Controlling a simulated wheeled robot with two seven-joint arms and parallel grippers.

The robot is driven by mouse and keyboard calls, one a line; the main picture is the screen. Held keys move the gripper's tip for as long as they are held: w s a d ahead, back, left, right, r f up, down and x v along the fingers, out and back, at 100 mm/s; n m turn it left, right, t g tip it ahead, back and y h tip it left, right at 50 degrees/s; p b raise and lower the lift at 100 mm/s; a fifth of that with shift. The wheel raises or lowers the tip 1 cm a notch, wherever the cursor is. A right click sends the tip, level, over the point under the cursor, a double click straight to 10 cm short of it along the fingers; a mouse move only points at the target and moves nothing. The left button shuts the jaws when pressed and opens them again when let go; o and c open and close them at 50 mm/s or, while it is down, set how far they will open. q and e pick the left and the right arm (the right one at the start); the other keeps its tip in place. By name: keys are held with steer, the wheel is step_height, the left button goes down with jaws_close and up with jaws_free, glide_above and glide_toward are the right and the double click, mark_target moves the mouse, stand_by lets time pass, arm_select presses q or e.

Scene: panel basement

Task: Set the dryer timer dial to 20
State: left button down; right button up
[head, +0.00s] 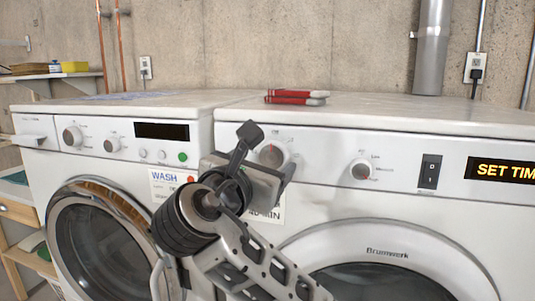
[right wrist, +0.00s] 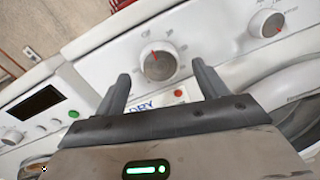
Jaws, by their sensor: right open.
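The dryer (head: 405,165) is the white machine at right. Its timer dial (head: 273,155) is a round pale knob with a red mark, partly behind my right gripper. In the right wrist view the dial (right wrist: 158,66) shows whole, its red mark near the top, close to the "Off" print. The dryer's display (head: 502,171) reads "SET TIM", cut off by the frame edge. My right gripper (head: 268,149) is open in front of the dial. In the wrist view its fingers (right wrist: 160,74) stand to either side of the dial, with nothing between them gripped. My left gripper is not in view.
A second dryer knob (head: 362,170) and a black rocker switch (head: 430,172) sit to the right. A washer (head: 110,135) with its own knob and dark display stands at left. Red-handled tools (head: 295,97) lie on the dryer top. A shelf is far left.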

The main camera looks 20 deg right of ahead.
mark_target(273, 155)
steer(key=shift+x, duration=1.3)
steer(key=c, duration=1)
steer(key=shift+o, duration=0.2)
